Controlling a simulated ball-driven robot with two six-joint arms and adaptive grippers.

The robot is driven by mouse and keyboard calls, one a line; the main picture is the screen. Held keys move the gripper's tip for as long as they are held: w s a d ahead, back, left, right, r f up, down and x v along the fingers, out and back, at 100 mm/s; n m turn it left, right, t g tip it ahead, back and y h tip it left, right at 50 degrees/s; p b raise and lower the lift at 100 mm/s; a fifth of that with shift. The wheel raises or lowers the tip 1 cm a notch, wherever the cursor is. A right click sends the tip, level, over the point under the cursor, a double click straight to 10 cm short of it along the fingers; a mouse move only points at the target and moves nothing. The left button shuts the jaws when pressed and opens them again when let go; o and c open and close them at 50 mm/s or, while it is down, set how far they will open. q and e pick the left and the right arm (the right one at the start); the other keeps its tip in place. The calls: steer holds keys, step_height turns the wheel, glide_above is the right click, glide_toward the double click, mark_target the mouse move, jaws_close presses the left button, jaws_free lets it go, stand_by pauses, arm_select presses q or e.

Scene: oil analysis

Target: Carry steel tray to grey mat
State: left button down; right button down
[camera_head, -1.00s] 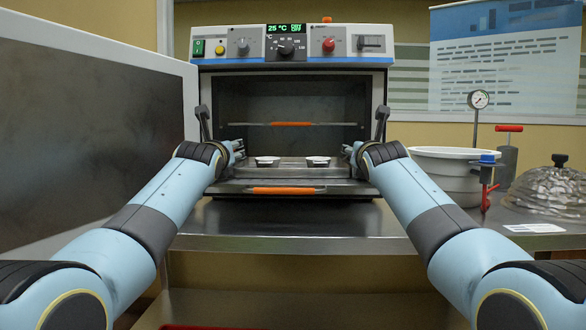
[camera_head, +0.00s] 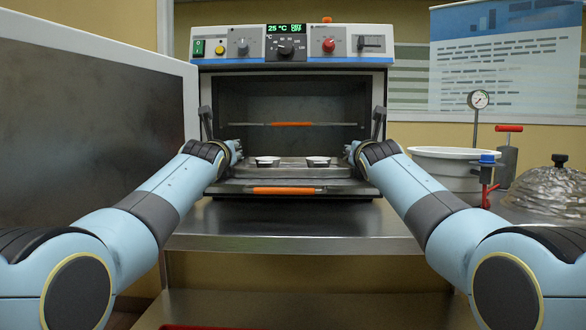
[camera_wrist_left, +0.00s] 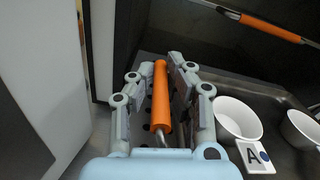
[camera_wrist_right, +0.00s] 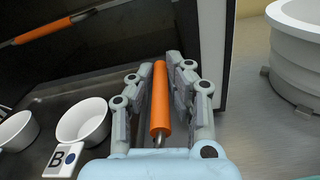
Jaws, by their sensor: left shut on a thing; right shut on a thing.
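The steel tray (camera_head: 290,172) is level at the mouth of the open oven, just above the lower rack. It carries two small white cups, one (camera_head: 267,161) left and one (camera_head: 318,161) right. In the left wrist view, cup A (camera_wrist_left: 238,120) has a label. In the right wrist view, cup B (camera_wrist_right: 84,122) has one. My left gripper (camera_head: 236,150) is shut on the tray's left orange handle (camera_wrist_left: 160,95). My right gripper (camera_head: 352,152) is shut on its right orange handle (camera_wrist_right: 159,95). I cannot make out the grey mat.
The oven door (camera_head: 95,130) stands open at left. An upper rack with an orange strip (camera_head: 291,124) is above the tray; a lower orange strip (camera_head: 287,190) is in front. A white tub (camera_head: 440,165) and foil-like dome (camera_head: 550,190) stand right. The steel bench front (camera_head: 300,220) is clear.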

arm_select(q)
steer(key=shift+r, duration=0.1)
stand_by(0.3)
